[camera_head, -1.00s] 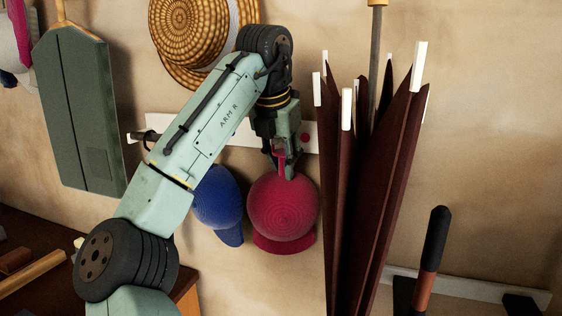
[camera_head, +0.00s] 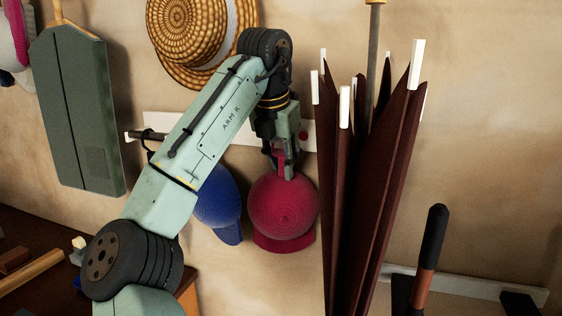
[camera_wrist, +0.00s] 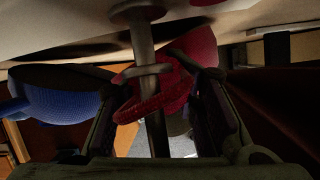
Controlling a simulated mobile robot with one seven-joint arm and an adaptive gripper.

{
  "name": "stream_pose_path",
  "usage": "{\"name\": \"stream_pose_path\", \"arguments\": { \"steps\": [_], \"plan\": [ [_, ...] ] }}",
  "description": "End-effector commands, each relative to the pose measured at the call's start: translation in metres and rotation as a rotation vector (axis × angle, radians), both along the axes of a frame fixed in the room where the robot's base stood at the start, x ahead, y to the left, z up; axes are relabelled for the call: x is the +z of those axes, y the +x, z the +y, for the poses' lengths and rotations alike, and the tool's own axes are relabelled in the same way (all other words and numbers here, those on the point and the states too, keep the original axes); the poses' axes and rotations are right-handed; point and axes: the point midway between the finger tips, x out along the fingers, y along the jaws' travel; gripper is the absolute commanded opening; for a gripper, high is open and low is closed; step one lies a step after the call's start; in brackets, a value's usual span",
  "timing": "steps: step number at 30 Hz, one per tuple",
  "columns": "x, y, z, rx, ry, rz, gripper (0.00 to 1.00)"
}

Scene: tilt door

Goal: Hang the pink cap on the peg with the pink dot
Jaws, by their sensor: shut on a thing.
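The pink cap (camera_head: 284,212) hangs low against the wall, directly under my gripper (camera_head: 283,168), which is shut on its pink loop. In the wrist view, the pink loop (camera_wrist: 150,108) shows between the two fingers of my gripper (camera_wrist: 150,120). A dark peg (camera_wrist: 144,42) runs out from the wall between the fingers, and the loop appears to be around its rod. The pink dot (camera_head: 303,136) is on the white rail (camera_head: 311,130), just right of my gripper. The head view hides this peg behind my gripper.
A blue cap (camera_head: 219,200) hangs close on the left of the pink cap. A dark red folded umbrella (camera_head: 347,200) stands close on the right. A straw hat (camera_head: 190,40) hangs above, and a grey-green bag (camera_head: 78,110) hangs far left.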

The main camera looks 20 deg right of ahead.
Motion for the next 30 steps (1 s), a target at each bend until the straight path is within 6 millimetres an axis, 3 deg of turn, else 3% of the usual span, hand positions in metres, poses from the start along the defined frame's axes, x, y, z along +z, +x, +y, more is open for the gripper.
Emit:
{"name": "stream_pose_path", "arguments": {
  "steps": [21, 22, 30],
  "plan": [
    [-0.0021, 0.0001, -0.0003, -0.001, 0.0, 0.0, 0.0],
    [-0.0017, 0.0001, -0.0003, -0.001, 0.0, 0.0, 0.29],
    [-0.0018, 0.0002, -0.0002, 0.0, 0.0, 0.0, 0.47]
  ]
}}
